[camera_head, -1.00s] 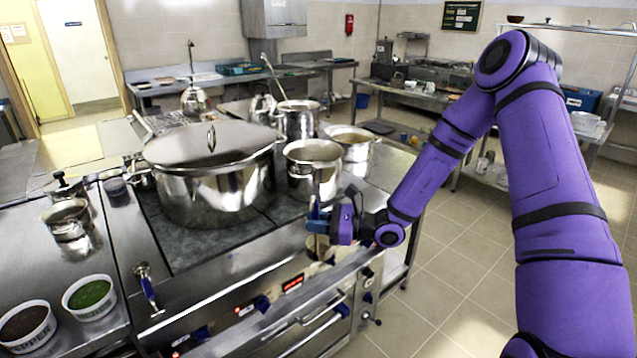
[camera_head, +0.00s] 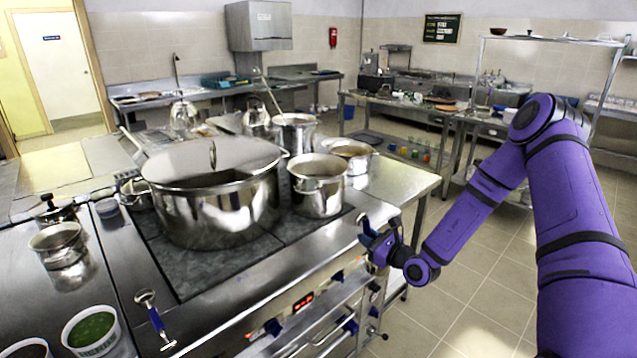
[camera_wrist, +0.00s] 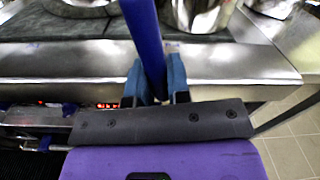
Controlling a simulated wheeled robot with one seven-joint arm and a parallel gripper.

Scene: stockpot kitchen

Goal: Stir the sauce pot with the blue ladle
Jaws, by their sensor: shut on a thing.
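My gripper (camera_head: 372,238) is at the stove's front right edge, below and to the right of the nearest open pot. In the wrist view my gripper (camera_wrist: 155,78) is shut on a blue handle (camera_wrist: 145,35), taken as the blue ladle's. The handle runs up out of the picture; the ladle's bowl is not seen there. I cannot tell which is the sauce pot.
A large lidded stockpot (camera_head: 215,205) fills the middle of the cooktop. Another blue-handled metal utensil (camera_head: 154,318) lies on the front left edge. Tubs, including a green-filled one (camera_head: 92,330), stand at lower left. Floor (camera_head: 465,290) is clear at right.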

